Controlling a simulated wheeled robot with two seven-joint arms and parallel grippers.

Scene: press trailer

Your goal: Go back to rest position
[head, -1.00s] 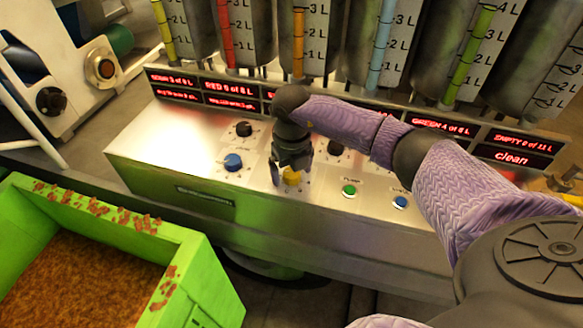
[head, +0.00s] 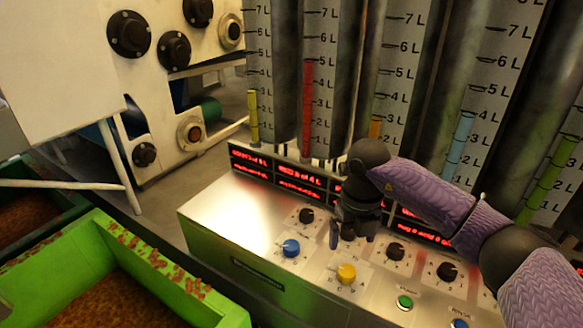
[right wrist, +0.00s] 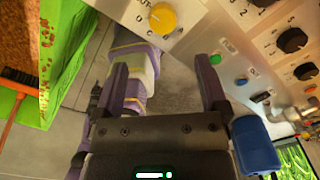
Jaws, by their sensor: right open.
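My right gripper (head: 352,238) is above the metal control panel (head: 222,207), pointing down, just behind the yellow knob (head: 346,273). In the right wrist view my right gripper (right wrist: 167,88) shows its two fingers wide apart with nothing between them. The yellow knob also shows there (right wrist: 162,19), beyond the fingers and apart from them. A blue knob (head: 291,248) and a black knob (head: 306,215) sit on the panel to the left of the gripper. My left gripper is in neither view.
Red-lettered displays (head: 250,161) line the back of the panel, below several tall gauges with coloured columns. A green button (head: 404,302) is at the panel's front right. A green bin (head: 185,290) stands at lower left. A white machine (head: 70,60) stands at the back left.

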